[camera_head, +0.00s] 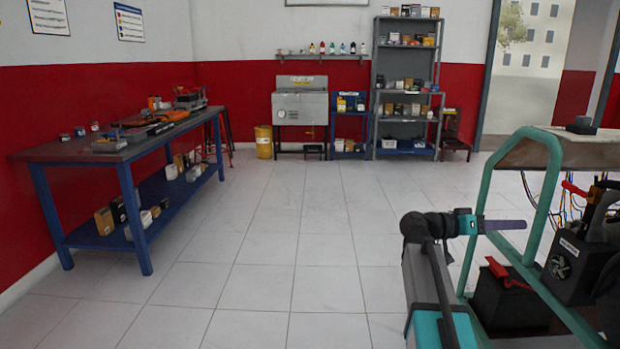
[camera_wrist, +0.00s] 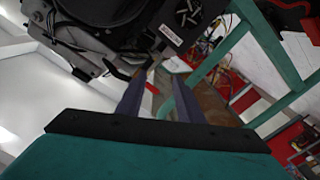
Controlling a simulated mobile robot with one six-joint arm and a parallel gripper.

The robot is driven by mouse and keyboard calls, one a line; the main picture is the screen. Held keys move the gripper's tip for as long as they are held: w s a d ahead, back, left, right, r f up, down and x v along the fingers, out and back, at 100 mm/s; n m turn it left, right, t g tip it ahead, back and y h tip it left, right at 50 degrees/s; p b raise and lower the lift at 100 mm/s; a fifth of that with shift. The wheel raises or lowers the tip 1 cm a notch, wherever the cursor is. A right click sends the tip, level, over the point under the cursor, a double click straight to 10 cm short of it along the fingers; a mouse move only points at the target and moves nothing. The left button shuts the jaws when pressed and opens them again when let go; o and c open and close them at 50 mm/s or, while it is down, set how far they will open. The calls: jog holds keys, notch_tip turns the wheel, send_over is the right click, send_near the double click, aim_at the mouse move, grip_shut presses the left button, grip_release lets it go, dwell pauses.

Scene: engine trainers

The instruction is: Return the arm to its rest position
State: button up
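My arm is in the lower right of the head view, with my gripper (camera_head: 520,225) held level and pointing right at the teal-framed engine trainer. Its purple fingers overlap the trainer's frame (camera_head: 547,190) in the picture; I cannot tell whether they touch it. In the wrist view my gripper (camera_wrist: 160,78) has its two fingers apart, with a gap between them and nothing held. Beyond the fingertips is the dark engine part (camera_wrist: 160,22) of the trainer, with a teal frame bar (camera_wrist: 262,35) to the right.
A black battery (camera_head: 508,302) with a red cover sits low in the trainer. A blue-legged workbench (camera_head: 133,205) stands along the left wall. A sink unit (camera_head: 300,103) and grey shelves (camera_head: 405,68) stand at the back. The tiled floor (camera_head: 270,240) between is clear.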

jog(key=a+f+n+t+y+p, duration=0.1)
jog(key=a+f+n+p, duration=0.15)
jog(key=f+p, duration=0.4)
jog(key=a+f+n+y+p, duration=0.1)
jog(key=a+f+n+p, duration=0.2)
jog(key=f, duration=0.6)
jog(key=s+a+f+n+g+y+p, duration=0.1)
jog(key=s+a+f+y+p, duration=0.15)
jog(key=s+f+p, duration=0.35)
jog(key=s+a+f+n+y+p, duration=0.1)
jog(key=s+a+f+y+p, duration=0.2)
jog(key=f, duration=0.5)
jog(key=s+a+f+n+g+y+p, duration=0.1)
jog(key=s+a+f+g+y+p, duration=0.15)
jog(key=s+a+f, duration=0.65)
jog(key=s+a+f+n+g+y+p, duration=0.2)
jog(key=s+a+f+y+p, duration=0.3)
jog(key=s, duration=0.8)
jog(key=s+a+f+n+y, duration=0.1)
jog(key=s+a, duration=0.2)
jog(key=a, duration=0.2)
jog(key=s+a+n+y+b, duration=0.1)
jog(key=s+a+y, duration=0.1)
jog(key=a, duration=0.4)
jog(key=shift+s+a+f, duration=0.25)
jog(key=shift+s+f, duration=0.15)
jog(key=shift+s, duration=0.1)
